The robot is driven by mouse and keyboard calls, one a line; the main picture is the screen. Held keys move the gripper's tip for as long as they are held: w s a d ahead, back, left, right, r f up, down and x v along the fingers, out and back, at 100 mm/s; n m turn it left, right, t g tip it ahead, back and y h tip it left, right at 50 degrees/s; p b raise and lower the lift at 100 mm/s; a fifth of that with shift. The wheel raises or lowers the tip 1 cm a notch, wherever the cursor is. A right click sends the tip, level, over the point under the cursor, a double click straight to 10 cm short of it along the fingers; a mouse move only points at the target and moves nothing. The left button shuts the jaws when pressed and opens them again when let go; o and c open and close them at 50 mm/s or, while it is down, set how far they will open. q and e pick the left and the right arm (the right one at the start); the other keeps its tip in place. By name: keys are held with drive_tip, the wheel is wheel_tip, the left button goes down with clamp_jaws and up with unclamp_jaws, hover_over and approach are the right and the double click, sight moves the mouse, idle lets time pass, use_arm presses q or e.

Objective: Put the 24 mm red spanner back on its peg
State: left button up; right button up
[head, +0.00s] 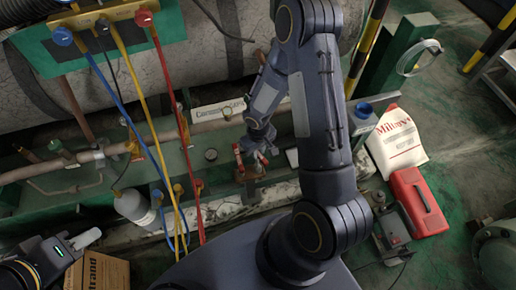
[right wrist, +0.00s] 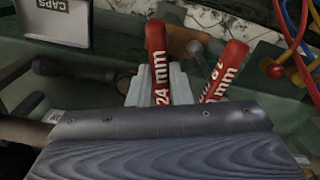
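The 24 mm red spanner (right wrist: 157,62) stands with its red, white-lettered handle up in the right wrist view. My right gripper (right wrist: 155,92) has its grey fingers close on both sides of this handle and looks shut on it. A second red handle (right wrist: 226,70), marked in mm with its number partly hidden, leans just to the right. In the head view my right gripper (head: 259,141) is low over the green bench, beside red handles (head: 238,154). The spanner's lower end and its peg are hidden.
A tray labelled CAPS (right wrist: 60,22) is at upper left in the wrist view. Blue, yellow and red hoses (head: 165,85) hang from the manifold (head: 100,22) to the left. A grey cylinder (head: 133,206), white sack (head: 396,140) and red case (head: 418,202) stand around.

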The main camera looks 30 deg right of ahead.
drive_tip(key=o, duration=0.5)
drive_tip(key=shift+c, duration=0.2)
drive_tip(key=shift+r+p, duration=0.85)
drive_tip(key=shift+r, duration=3.3)
drive_tip(key=s+r+m+t+y+p, duration=0.15)
drive_tip(key=s+r+p, duration=0.25)
drive_tip(key=r, duration=1)
drive_tip(key=s+r+m+t+y+p, duration=0.15)
drive_tip(key=s+r+p, duration=0.3)
drive_tip(key=r, duration=0.95)
drive_tip(key=s+a+r+t+p, duration=0.2)
drive_tip(key=s+a+r+p, duration=0.1)
drive_tip(key=s+r, duration=0.5)
drive_tip(key=shift+a+r+t+y, duration=0.3)
drive_tip(key=shift+a+y, duration=0.1)
drive_tip(key=shift+a, duration=0.2)
